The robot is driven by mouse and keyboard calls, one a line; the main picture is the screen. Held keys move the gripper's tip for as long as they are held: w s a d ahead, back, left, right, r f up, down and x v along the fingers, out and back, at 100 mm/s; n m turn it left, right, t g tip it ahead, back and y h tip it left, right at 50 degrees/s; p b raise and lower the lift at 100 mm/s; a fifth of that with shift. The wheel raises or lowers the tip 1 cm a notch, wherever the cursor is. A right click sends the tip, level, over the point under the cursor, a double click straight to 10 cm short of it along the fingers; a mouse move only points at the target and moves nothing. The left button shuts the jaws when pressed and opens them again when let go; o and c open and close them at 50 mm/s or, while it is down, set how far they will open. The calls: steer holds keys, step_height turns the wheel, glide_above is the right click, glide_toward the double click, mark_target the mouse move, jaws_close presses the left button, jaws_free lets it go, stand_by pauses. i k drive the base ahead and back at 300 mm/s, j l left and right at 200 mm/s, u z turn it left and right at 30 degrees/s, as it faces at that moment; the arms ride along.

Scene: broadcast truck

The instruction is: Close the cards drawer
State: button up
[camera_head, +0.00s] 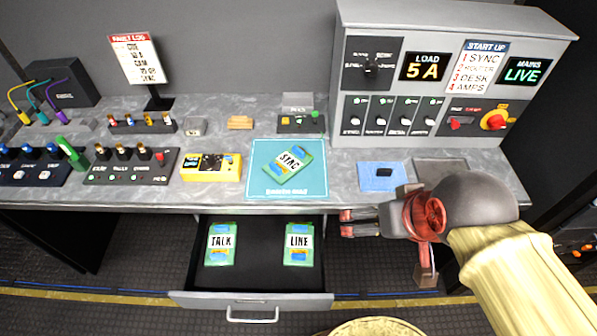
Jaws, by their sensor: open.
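The cards drawer (182,298) is pulled out below the desk. Its front panel faces me with a metal handle (252,315) at the bottom. Inside lie two green cards, the TALK card (221,244) at left and the LINE card (299,245) at right. My gripper (346,223) is to the right of the drawer, near its right side, with its fingers pointing left. It is open and no object shows between the fingers. I cannot tell if it touches the drawer side.
The grey desk (225,116) holds a teal mat (258,187) with the SYNC card (285,161), a yellow meter (211,168), a blue pad (382,176) and switch panels. A power cabinet (450,30) stands at the back right. Floor is free left of the drawer.

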mark_target(259, 279)
steer(key=k+j+u, duration=0.15)
steer(key=j+u, duration=0.25)
steer(key=k+j+u, duration=0.1)
steer(key=j+u, duration=0.15)
steer(key=u, duration=0.2)
